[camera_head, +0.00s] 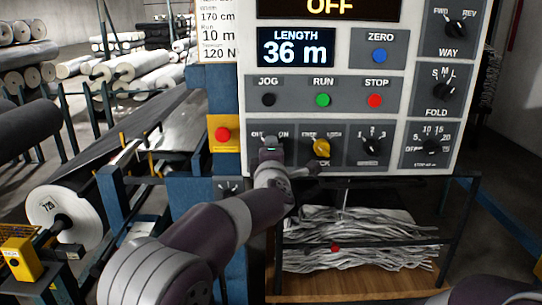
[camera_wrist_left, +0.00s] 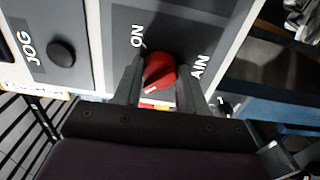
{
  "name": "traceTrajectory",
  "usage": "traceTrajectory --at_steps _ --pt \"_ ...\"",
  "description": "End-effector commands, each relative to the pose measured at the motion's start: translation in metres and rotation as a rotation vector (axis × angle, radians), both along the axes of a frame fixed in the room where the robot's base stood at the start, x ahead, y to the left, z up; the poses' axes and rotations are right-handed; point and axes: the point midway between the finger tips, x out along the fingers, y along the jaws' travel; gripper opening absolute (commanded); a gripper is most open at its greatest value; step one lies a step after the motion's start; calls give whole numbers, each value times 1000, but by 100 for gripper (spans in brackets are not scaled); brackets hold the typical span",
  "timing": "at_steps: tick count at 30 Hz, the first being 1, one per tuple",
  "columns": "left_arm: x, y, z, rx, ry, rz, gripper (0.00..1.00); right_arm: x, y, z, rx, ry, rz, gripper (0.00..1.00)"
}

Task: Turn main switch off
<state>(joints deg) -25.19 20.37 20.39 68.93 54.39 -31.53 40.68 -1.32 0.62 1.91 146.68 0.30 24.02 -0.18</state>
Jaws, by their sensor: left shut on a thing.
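The main switch is a red rotary knob (camera_wrist_left: 160,72) on a dark plate in the left wrist view, with "ON" and part of "MAIN" printed beside it. My left gripper (camera_wrist_left: 158,88) has one finger on each side of the knob and is shut on it. In the head view my left gripper (camera_head: 269,147) covers the knob at the lower left of the control panel (camera_head: 412,82); "ON" shows just beside it. The panel's top display (camera_head: 330,8) reads "OFF". My right gripper is out of view; only part of my right arm shows at the bottom right.
A yellow selector (camera_head: 321,147) and a black knob (camera_head: 372,146) sit right of the switch. Jog, green run (camera_head: 322,100) and red stop (camera_head: 375,100) buttons are above. A red button on a yellow box (camera_head: 223,134) is to the left. A wire shelf of grey strips (camera_head: 355,240) is below.

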Motion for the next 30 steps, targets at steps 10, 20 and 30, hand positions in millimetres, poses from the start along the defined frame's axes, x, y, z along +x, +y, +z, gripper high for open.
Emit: traceTrajectory --at_steps 10,20,30 --pt "0 0 1 -6 -2 0 11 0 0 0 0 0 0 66" --pt "0 0 1 -5 -1 0 66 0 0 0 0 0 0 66" --pt "-38 -1 -1 -6 -2 -2 66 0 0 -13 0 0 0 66"
